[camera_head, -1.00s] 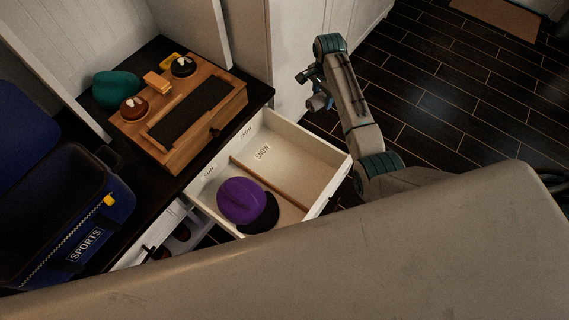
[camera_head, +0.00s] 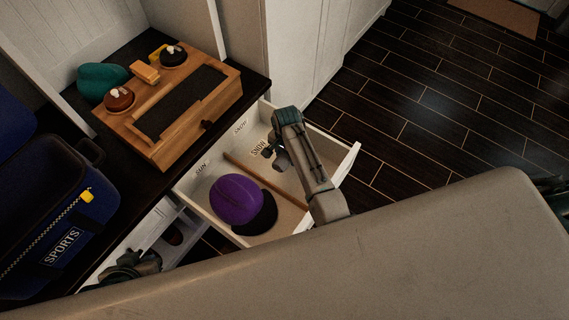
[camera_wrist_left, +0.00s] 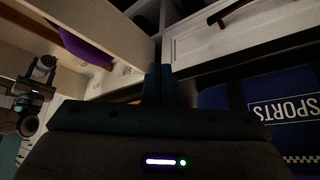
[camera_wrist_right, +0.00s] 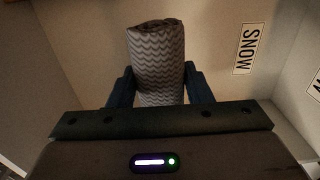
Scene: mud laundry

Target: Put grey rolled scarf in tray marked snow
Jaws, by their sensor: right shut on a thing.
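The grey rolled scarf (camera_wrist_right: 157,52), with a zigzag pattern, stands between the fingers of my right gripper (camera_wrist_right: 160,88) in the right wrist view. That gripper is shut on it. In the head view my right gripper (camera_head: 282,160) is over the snow side of the open white drawer; the scarf is hidden there. The tray marked snow (camera_head: 285,178) is the right compartment, past a wooden divider.
A purple cap (camera_head: 237,199) with a dark brim fills the sun compartment. A wooden box (camera_head: 175,115) with brushes and a teal hat (camera_head: 102,80) stand on the dark counter. A blue SPORTS bag (camera_head: 60,225) is at the left. Dark floor is clear at right.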

